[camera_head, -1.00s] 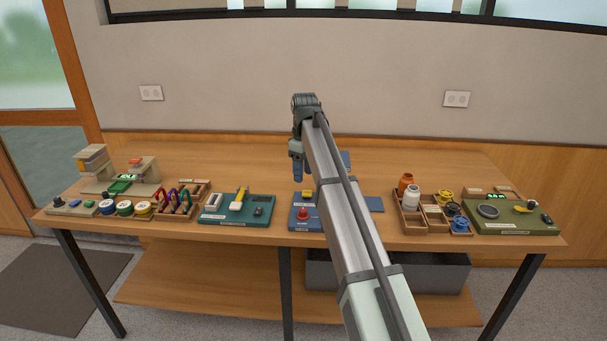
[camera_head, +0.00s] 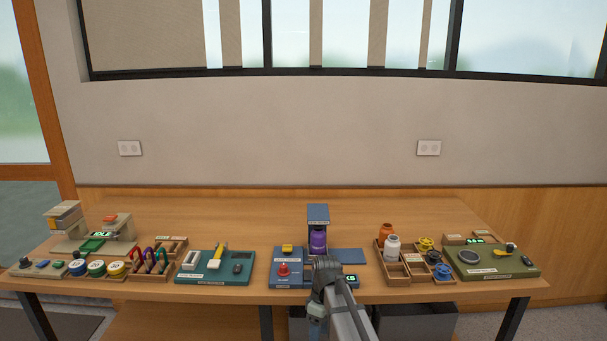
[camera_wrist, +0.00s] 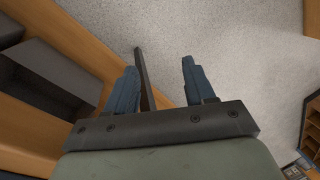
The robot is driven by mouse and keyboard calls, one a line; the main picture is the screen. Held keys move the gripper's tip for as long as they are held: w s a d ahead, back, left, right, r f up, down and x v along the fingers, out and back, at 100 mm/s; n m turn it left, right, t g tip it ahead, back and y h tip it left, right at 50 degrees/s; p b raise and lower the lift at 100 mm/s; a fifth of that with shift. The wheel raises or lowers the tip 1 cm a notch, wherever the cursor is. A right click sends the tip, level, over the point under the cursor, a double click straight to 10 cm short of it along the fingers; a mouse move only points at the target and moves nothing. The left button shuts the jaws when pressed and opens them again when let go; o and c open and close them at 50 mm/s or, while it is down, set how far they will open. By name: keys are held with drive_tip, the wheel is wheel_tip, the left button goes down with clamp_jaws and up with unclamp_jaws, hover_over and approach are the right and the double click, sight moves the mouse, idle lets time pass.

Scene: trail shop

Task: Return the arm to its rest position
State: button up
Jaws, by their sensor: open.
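My gripper shows in the wrist view (camera_wrist: 158,85) with its two blue fingers apart and nothing between them. It points down toward the grey floor in front of the table. In the head view my arm (camera_head: 345,310) is low at the bottom centre, in front of the table's front edge, and the fingers are out of sight there. The wooden table (camera_head: 240,210) stands ahead with its stations in a row.
A blue station (camera_head: 287,268) with a purple bottle (camera_head: 318,240) stands just behind my arm. A teal board (camera_head: 215,266), a wooden tray with jars (camera_head: 400,270) and a green board (camera_head: 495,262) stand along the front. A grey bin (camera_wrist: 55,70) is under the table. The table's back is clear.

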drive_tip(key=s+d+f+m+g, duration=0.1)
drive_tip(key=s+d+f+m, duration=0.25)
drive_tip(key=s+f, duration=0.65)
drive_tip(key=s+d+f+m+g, duration=0.1)
drive_tip(key=s+d+f+m, duration=0.4)
drive_tip(key=f, duration=0.9)
drive_tip(key=s+d+f+m+g, duration=0.1)
drive_tip(key=s+f, duration=0.3)
drive_tip(key=s, duration=0.4)
drive_tip(key=s+d+f+m, duration=0.1)
drive_tip(key=s+f, duration=0.3)
drive_tip(key=s, duration=0.5)
drive_tip(key=s+d+f+m+g, duration=0.1)
drive_tip(key=s+f, duration=0.3)
drive_tip(key=s, duration=0.5)
drive_tip(key=shift+s+d+f+m+g+h, duration=0.3)
drive_tip(key=shift+d+f+m+h, duration=0.1)
drive_tip(key=shift+d, duration=0.1)
